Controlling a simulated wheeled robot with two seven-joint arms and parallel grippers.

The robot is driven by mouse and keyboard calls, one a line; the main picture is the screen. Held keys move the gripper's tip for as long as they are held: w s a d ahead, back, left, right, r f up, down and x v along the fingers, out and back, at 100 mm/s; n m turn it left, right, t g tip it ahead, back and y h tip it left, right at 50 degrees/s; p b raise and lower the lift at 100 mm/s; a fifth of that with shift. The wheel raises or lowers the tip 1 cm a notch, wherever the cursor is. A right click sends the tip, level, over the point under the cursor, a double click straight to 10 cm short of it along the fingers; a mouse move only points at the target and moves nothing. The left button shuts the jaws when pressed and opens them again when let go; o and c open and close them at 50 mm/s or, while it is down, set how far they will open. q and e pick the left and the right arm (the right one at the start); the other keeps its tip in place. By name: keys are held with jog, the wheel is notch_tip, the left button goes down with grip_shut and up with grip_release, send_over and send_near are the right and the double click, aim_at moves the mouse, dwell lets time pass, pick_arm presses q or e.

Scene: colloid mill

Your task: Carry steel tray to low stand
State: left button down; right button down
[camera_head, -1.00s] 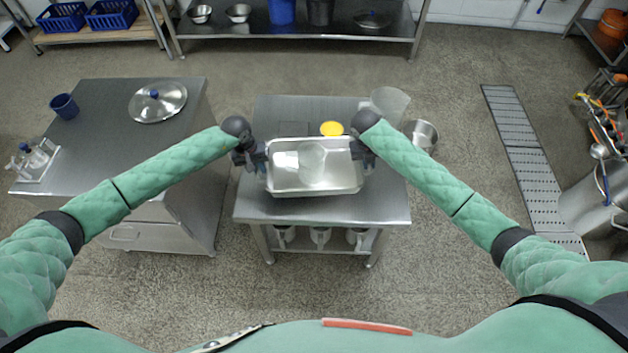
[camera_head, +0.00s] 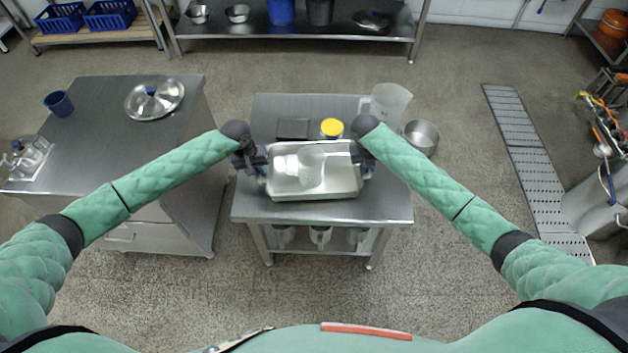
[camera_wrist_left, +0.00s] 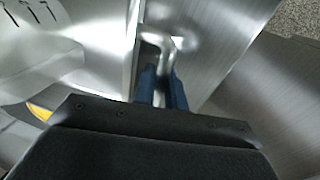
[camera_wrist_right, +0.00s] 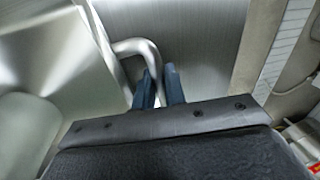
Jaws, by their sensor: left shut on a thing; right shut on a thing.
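The steel tray (camera_head: 330,188) is a shallow rectangular pan over the middle of a steel table (camera_head: 270,210). A clear vessel (camera_head: 312,166) stands in it, with a pale, hard-to-identify shape beside it. My left gripper (camera_head: 262,160) is shut on the tray's left handle; its fingers show around the bar in the left wrist view (camera_wrist_left: 162,88). My right gripper (camera_head: 364,160) is shut on the right handle, also seen in the right wrist view (camera_wrist_right: 158,90). I cannot tell whether the tray touches the table, or which piece is the low stand.
Behind the tray are a dark flat box (camera_head: 293,128), a yellow-lidded jar (camera_head: 332,127) and a clear jug (camera_head: 392,100). A steel pot (camera_head: 421,136) is at the right. A steel cabinet (camera_head: 100,110) with a lid (camera_head: 155,100) stands left. The floor in front is clear.

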pick_arm(q)
jog(key=shift+a+f+b, duration=0.1)
jog(key=shift+f+b, duration=0.4)
jog(key=shift+f, duration=0.15)
pick_arm(e)
jog(key=shift+d+f, duration=0.1)
jog(key=shift+f, duration=0.55)
pick_arm(q)
jog(key=c, duration=1.9)
grip_release()
jog(key=shift+f, duration=0.1)
pick_arm(e)
jog(key=c, duration=1.9)
grip_release()
jog(key=shift+f, duration=0.1)
pick_arm(q)
jog(key=o, duration=0.4)
pick_arm(e)
jog(key=o, duration=0.4)
pick_arm(q)
jog(key=shift+o, duration=0.2)
pick_arm(e)
jog(key=shift+o, duration=0.2)
